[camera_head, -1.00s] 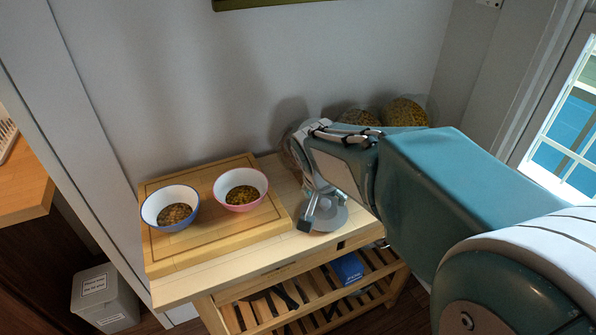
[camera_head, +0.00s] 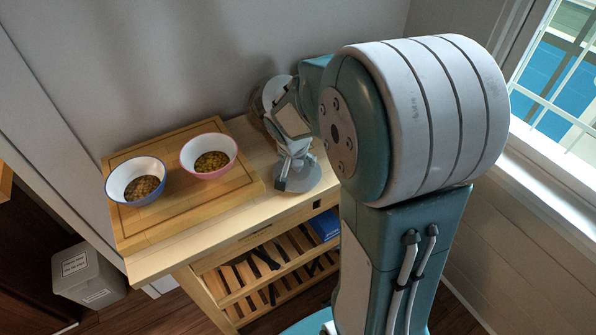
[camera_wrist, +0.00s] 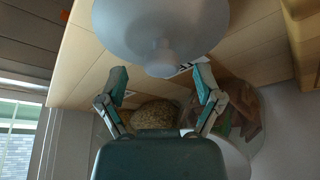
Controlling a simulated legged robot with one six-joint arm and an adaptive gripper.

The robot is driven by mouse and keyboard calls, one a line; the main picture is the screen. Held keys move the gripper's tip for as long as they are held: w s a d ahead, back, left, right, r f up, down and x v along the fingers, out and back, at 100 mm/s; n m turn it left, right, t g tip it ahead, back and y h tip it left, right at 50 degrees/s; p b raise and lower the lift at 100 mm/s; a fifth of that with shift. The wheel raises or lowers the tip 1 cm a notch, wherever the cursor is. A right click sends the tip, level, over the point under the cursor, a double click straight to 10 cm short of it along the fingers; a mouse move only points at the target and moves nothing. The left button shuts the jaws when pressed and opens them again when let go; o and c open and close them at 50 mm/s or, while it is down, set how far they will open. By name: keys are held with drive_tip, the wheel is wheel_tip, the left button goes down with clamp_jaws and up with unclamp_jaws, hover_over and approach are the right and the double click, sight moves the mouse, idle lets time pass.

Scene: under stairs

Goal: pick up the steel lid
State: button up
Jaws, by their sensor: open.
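The steel lid (camera_head: 306,183) is a grey round disc lying on the right part of the wooden trolley top. In the wrist view the lid (camera_wrist: 160,22) fills the top middle, with its knob (camera_wrist: 160,68) pointing toward my gripper. My gripper (camera_wrist: 161,77) is open and empty, its two fingers spread to the left and right of the knob with space on both sides. In the head view my gripper (camera_head: 292,176) is over the lid and hides part of it. I cannot tell from there whether the fingers touch the lid.
A cutting board (camera_head: 150,232) on the trolley top (camera_head: 165,262) carries a blue-rimmed bowl (camera_head: 136,181) and a pink-rimmed bowl (camera_head: 209,156), left of the lid. Behind my gripper a white round thing (camera_head: 274,92) stands near the wall. A bin (camera_head: 88,278) is on the floor at left.

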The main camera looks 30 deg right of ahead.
drive_tip(key=shift+w+d+f, duration=0.1)
drive_tip(key=shift+w+f, duration=0.1)
drive_tip(key=shift+f, duration=0.45)
drive_tip(key=shift+a, duration=0.2)
drive_tip(key=c, duration=0.3)
clamp_jaws()
